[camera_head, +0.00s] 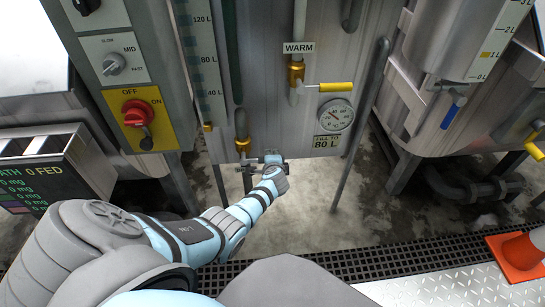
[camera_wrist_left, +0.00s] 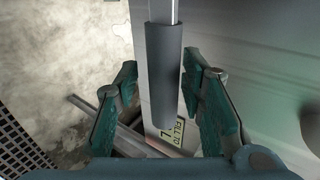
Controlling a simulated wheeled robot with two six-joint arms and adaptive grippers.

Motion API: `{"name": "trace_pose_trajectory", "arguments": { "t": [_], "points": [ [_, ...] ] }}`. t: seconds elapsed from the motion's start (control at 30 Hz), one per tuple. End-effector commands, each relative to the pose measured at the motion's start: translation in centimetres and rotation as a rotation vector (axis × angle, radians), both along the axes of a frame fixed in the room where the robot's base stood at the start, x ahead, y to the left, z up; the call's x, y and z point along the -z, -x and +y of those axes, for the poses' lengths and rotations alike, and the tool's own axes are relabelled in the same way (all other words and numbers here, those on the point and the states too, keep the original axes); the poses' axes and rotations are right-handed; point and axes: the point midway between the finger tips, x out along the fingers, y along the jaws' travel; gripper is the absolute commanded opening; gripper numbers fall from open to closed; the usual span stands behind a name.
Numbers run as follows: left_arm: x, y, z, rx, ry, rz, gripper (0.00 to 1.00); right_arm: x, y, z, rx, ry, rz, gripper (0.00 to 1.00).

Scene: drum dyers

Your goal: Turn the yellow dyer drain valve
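In the head view, a brass fitting (camera_head: 242,145) sits on a dark pipe under the front of the middle dyer (camera_head: 265,110), taken to be its drain valve. My left gripper (camera_head: 250,163) is just below this fitting. In the left wrist view, a dark grey sleeved lever (camera_wrist_left: 167,75) on a metal bar runs between the two teal fingers of my left gripper (camera_wrist_left: 163,95). The fingers are apart, with a gap visible on each side of the sleeve. Whether the lever belongs to the drain valve cannot be told. My right gripper is in neither view.
Above are a WARM valve with yellow handle (camera_head: 330,87) and a round gauge (camera_head: 335,116). A control box with red switch (camera_head: 137,113) is at left. Another dyer with blue-handled valve (camera_head: 453,112) is at right. An orange cone (camera_head: 520,254) stands lower right.

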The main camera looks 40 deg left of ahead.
Motion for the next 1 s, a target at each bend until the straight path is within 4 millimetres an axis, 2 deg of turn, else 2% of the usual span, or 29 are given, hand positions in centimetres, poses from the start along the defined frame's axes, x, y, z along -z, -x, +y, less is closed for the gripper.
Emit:
{"name": "trace_pose_trajectory", "arguments": {
  "t": [0.27,0.43,0.57,0.8,1.0],
  "points": [
    [-0.1,-0.1,0.0,0.000,0.001,-0.005,0.40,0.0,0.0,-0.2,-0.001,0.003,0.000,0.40],
    [-0.8,0.5,-0.6,-0.001,0.000,-0.009,0.40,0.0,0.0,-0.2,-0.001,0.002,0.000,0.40],
    [-2.0,2.1,-1.8,0.001,0.004,-0.007,0.40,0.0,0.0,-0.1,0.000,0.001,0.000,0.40],
    [-5.3,6.1,-5.1,0.001,0.005,-0.003,0.40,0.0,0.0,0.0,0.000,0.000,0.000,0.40],
    [-6.6,7.6,-6.3,0.001,0.003,-0.001,0.40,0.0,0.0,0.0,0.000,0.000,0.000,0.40]
  ]
}}
